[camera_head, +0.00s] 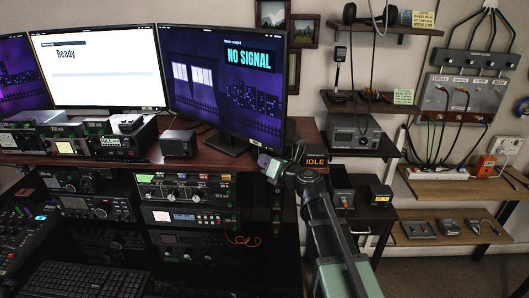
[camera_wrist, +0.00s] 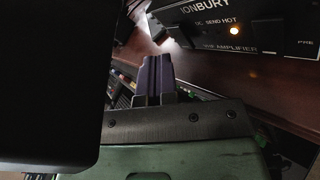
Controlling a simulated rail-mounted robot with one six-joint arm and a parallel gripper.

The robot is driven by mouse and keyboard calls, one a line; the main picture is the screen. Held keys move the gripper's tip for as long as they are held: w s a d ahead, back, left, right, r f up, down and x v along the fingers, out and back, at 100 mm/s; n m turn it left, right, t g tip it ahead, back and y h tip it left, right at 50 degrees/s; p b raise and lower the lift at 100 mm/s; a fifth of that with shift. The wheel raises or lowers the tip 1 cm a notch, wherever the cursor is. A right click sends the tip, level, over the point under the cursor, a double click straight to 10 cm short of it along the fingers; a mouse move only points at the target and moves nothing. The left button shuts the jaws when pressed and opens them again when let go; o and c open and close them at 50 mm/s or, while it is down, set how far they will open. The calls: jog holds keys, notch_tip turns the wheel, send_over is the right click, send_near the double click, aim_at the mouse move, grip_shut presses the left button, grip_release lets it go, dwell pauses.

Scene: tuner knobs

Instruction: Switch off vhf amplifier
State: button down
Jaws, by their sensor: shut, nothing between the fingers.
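The VHF amplifier (camera_wrist: 240,30) is a black box at the upper right of the wrist view, with white lettering on its front. My gripper (camera_head: 270,166) is near the right end of the desk. In the wrist view its fingers (camera_wrist: 154,75) are together and empty, left of the amplifier and apart from it. The amplifier's right side is cut off by the picture edge.
The dark red desk (camera_head: 215,157) carries a monitor (camera_head: 222,85) and a small black box (camera_head: 178,144). Radio units (camera_head: 185,190) are stacked below. Shelves (camera_head: 440,187) with gear line the right wall.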

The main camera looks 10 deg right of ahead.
jog(key=s, duration=0.3)
jog(key=s+a, duration=0.1)
jog(key=shift+s+f+b, duration=0.3)
jog(key=shift+s, duration=0.1)
dwell(0.4)
jog(key=s+a+f+n+g+h, duration=0.1)
jog(key=s+f+n+g, duration=0.3)
jog(key=n, duration=0.7)
jog(key=s+a+f+n+g, duration=0.1)
jog(key=s+f+n+g, duration=0.35)
jog(key=n, duration=0.65)
jog(key=s+d+f+n+g+h, duration=0.6)
jog(key=s+d+f+n+h, duration=0.1)
jog(key=s+n, duration=0.5)
jog(key=shift+d+f+n+h, duration=0.35)
jog(key=shift+d+n+h, duration=0.45)
jog(key=shift+d+h, duration=0.15)
